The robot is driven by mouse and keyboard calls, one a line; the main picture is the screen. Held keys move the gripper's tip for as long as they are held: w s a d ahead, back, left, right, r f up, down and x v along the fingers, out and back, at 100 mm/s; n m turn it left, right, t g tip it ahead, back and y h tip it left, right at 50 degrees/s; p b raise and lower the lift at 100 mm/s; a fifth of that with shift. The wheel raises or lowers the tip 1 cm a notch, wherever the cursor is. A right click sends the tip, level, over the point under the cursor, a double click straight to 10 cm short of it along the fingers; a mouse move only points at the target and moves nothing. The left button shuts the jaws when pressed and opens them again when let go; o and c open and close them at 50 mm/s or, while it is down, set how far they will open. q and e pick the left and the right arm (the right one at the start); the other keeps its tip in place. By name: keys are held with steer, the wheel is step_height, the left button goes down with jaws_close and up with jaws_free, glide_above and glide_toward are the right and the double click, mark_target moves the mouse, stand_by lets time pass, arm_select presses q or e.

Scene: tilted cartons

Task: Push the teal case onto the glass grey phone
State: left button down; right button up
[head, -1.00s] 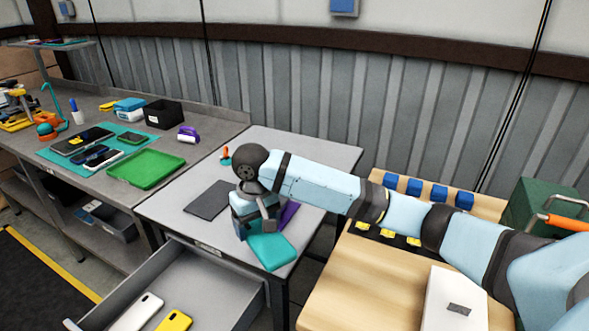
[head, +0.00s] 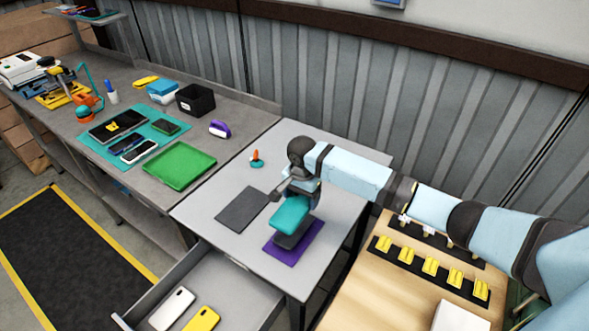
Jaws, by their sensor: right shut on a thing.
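The teal case (head: 291,213) is in my right gripper (head: 299,192), over the grey table. The gripper is shut on its far end, and its fingertips are partly hidden by the case and the wrist. Just below and in front of the case, a dark grey slab-like thing (head: 288,241) shows on a purple mat (head: 311,240). It may be the glass grey phone or a stand under it; the case hides much of it. I cannot tell whether the case touches it. My left gripper is not in view.
A dark grey mat (head: 243,209) and a small orange-and-teal item (head: 257,159) are on the table. An open drawer (head: 231,292) holds a white phone and a yellow one. A green tray (head: 179,165) and several phones lie on the left bench.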

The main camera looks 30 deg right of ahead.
steer(key=shift+w+d, duration=0.1)
steer(key=shift+d, duration=0.05)
steer(key=shift+f, duration=1.05)
step_height(320, 180, down, 2)
steer(key=shift+f+b, duration=0.15)
steer(key=shift+b, duration=1.1)
steer(key=shift+f+b, duration=0.35)
steer(key=shift+b, duration=0.05)
steer(key=shift+f+b, duration=0.8)
steer(key=shift+b, duration=0.25)
steer(key=shift+f+p, duration=0.35)
steer(key=shift+f, duration=0.15)
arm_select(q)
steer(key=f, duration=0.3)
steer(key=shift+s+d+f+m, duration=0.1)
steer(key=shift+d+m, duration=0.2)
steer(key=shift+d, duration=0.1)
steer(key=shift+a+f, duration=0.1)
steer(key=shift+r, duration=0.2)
arm_select(e)
steer(key=shift+f, duration=0.1)
